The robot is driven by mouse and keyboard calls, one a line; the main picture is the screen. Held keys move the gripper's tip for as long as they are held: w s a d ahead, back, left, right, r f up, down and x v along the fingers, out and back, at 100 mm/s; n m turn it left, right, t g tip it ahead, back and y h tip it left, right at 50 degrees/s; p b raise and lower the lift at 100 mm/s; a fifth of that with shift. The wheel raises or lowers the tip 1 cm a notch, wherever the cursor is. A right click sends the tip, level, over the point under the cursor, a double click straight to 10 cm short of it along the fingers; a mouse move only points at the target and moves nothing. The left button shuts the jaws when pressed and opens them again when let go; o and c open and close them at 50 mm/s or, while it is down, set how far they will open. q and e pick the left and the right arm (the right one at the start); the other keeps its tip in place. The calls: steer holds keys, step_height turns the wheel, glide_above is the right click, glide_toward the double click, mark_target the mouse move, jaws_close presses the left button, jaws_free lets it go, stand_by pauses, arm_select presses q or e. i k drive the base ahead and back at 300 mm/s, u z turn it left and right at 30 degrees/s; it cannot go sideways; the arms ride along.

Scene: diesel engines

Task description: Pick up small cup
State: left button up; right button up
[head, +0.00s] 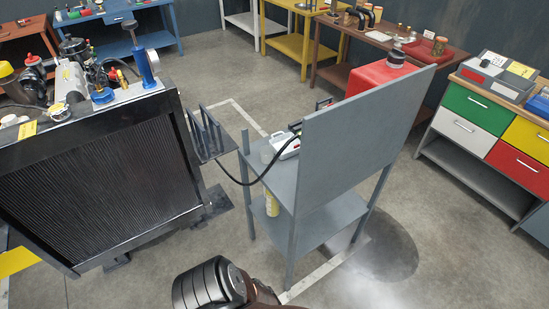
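I cannot make out a small cup for certain in the head view. Part of one of my arms shows at the bottom middle as a dark, rounded link, but no gripper fingers are in view. A grey metal cart (315,213) with a tall back panel stands in the middle. The panel hides part of its top shelf. A white and grey device (284,146) with a black cable sits on that shelf. A yellow cylindrical item (271,203) stands lower down on the cart.
A large black radiator (100,185) with engine parts on top fills the left. A drawer cabinet (500,140) with coloured drawers stands at the right. Brown (385,40), yellow (292,45) and blue (120,48) benches line the back. Floor is clear between the cart and the cabinet.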

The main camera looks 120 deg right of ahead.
mark_target(266, 152)
steer(key=z, duration=1.8)
